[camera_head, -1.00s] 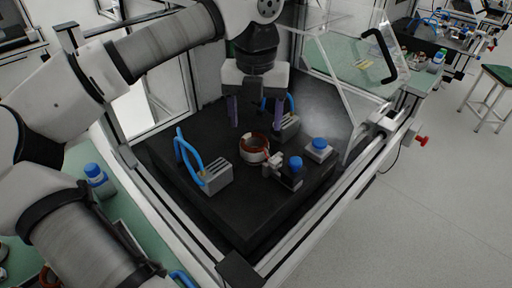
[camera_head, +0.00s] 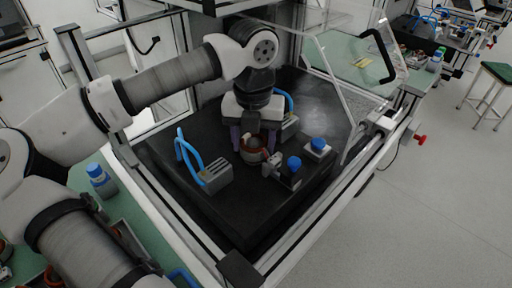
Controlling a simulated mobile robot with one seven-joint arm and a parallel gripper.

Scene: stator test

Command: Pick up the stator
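The stator (camera_head: 254,157), a ring with a copper-red top and grey body, sits on the black test plate (camera_head: 225,208) among the fixtures. My gripper (camera_head: 252,146) points down over it, with one purple finger at its left side and the other at its upper right. The fingers are apart, with the stator's upper part between them. I cannot tell whether they touch it. The gripper body hides part of the stator's far side.
A grey block with blue cables (camera_head: 216,178) stands left of the stator; a similar one (camera_head: 289,127) is behind. A blue-knobbed fixture (camera_head: 291,173) is close at right, and a blue button box (camera_head: 318,148) is beyond. A clear raised cover (camera_head: 350,65) borders the right.

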